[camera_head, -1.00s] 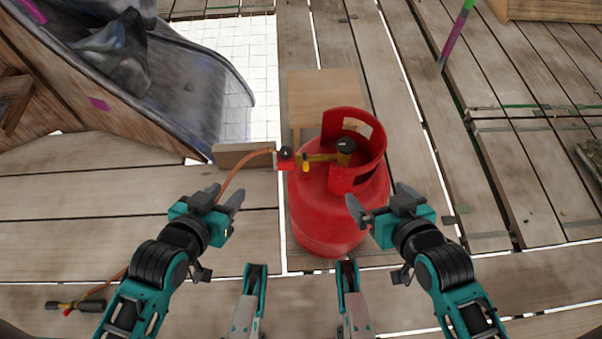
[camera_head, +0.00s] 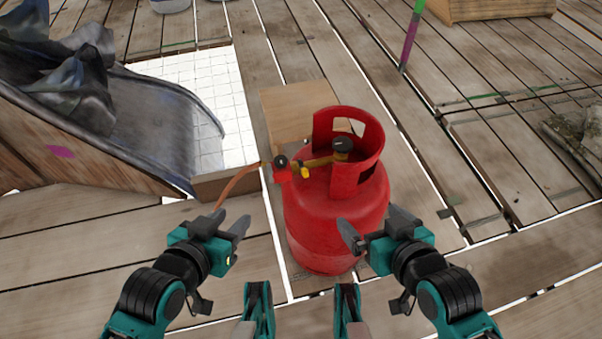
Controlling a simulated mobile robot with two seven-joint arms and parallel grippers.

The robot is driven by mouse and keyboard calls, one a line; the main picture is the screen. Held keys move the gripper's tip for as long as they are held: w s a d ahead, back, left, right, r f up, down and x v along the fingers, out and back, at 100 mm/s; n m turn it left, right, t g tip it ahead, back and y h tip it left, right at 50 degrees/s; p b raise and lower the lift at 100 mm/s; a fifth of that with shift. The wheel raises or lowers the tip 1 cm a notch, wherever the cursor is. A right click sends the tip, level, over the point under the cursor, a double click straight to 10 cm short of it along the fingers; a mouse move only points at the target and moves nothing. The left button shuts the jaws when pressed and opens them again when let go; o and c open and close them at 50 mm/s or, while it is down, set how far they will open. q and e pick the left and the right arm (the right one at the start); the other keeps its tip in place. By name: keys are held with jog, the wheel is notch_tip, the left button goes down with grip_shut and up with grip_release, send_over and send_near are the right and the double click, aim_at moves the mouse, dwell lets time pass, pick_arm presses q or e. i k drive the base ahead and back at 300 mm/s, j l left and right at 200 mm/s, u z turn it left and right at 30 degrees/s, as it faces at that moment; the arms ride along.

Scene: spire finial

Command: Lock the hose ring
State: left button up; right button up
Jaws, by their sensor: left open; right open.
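A red gas cylinder (camera_head: 335,220) stands upright on the wooden deck in front of me, with a cut-out collar around its top. A brass valve fitting (camera_head: 318,163) with a dark knob (camera_head: 343,147) sits inside the collar. At its left end is a red and black connector (camera_head: 281,170), where an orange-brown hose (camera_head: 237,187) meets it; I cannot make out the ring itself. My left gripper (camera_head: 230,226) is open and empty, left of the cylinder. My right gripper (camera_head: 371,228) is open and empty, over the cylinder's right front side, and I cannot tell whether it touches.
A wooden box (camera_head: 298,112) stands behind the cylinder. A small wooden block (camera_head: 226,186) lies to its left. A grey chute-like sheet (camera_head: 150,118) with dark cloth fills the upper left. A green and purple pole (camera_head: 410,40) stands at the upper right. The deck at right is mostly clear.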

aim_at(304, 172)
jog(key=k+l+u, duration=0.1)
jog(key=u, duration=0.25)
jog(key=k+l+u, duration=0.1)
jog(key=u, duration=0.25)
jog(key=k+l+u, duration=0.15)
jog(key=u, duration=0.2)
